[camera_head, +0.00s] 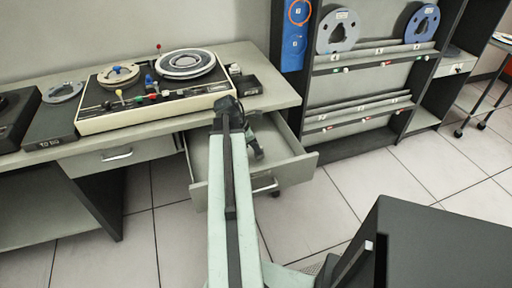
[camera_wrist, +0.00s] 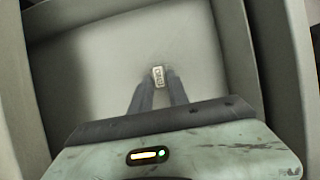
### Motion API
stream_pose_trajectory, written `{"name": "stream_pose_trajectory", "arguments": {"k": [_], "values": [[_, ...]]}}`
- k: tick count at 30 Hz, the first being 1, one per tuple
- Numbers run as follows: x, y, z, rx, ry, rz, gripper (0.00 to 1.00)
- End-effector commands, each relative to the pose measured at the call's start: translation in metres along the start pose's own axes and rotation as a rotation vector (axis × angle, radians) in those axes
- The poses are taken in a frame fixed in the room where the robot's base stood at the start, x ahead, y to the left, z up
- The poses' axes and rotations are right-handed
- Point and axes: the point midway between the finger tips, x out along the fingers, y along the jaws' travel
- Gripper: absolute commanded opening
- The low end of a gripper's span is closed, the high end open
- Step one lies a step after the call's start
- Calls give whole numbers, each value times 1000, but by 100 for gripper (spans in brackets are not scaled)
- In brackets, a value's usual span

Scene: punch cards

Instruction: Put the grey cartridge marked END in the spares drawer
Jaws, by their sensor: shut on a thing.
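The grey cartridge (camera_wrist: 158,76) shows in the wrist view as a small pale block with dark lettering on its top, too small to read for certain. My gripper (camera_wrist: 158,84) is shut on it, with a finger on each side. The open drawer (camera_head: 298,166) is pulled out under the desk. In the wrist view its walls (camera_wrist: 240,45) surround the cartridge and its pale floor lies beneath. I cannot tell whether the cartridge touches the floor. In the head view my gripper (camera_head: 259,154) is inside the drawer, and the cartridge is hidden.
A tape deck (camera_head: 150,101) with reels and coloured knobs stands on the desk (camera_head: 268,91) above the drawer. A closed drawer (camera_head: 118,156) is at left. A rack (camera_head: 370,75) with reels stands at right. The tiled floor (camera_head: 400,175) in front is mostly clear.

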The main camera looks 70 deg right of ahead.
Motion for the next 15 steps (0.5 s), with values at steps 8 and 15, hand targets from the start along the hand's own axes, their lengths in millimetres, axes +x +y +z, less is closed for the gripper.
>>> {"name": "stream_pose_trajectory", "arguments": {"k": [8, 15], "values": [[7, 0, -3, 1, 0, -1, 0], [13, 0, -5, 1, 0, -1, 0]]}}
